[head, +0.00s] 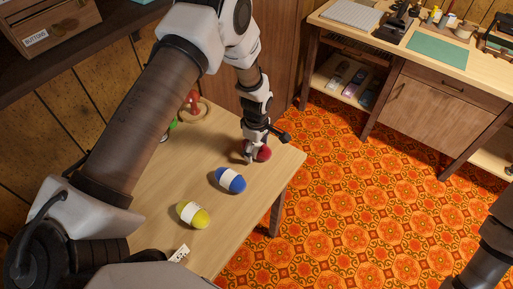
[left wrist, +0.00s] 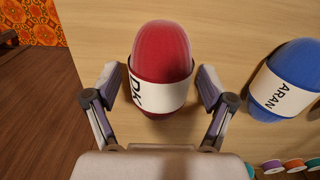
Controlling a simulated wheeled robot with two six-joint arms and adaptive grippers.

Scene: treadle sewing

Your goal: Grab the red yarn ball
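The red yarn ball (head: 264,153) lies near the far right corner of the wooden table in the head view. In the left wrist view the red yarn ball (left wrist: 162,55) has a white band marked "DK". My left gripper (head: 253,154) is down at the ball, partly covering it. In the left wrist view my left gripper (left wrist: 160,85) has its fingers spread on either side of the ball's lower part, with a small gap visible at each side. My right gripper is not in view; only part of my right arm shows at the lower right of the head view.
A blue yarn ball (head: 230,180) marked "ARAN" and a yellow yarn ball (head: 193,214) lie on the wooden table (head: 150,192). Several small spools show in the left wrist view (left wrist: 295,165). A red object (head: 193,100) stands farther back. Patterned floor is right of the table.

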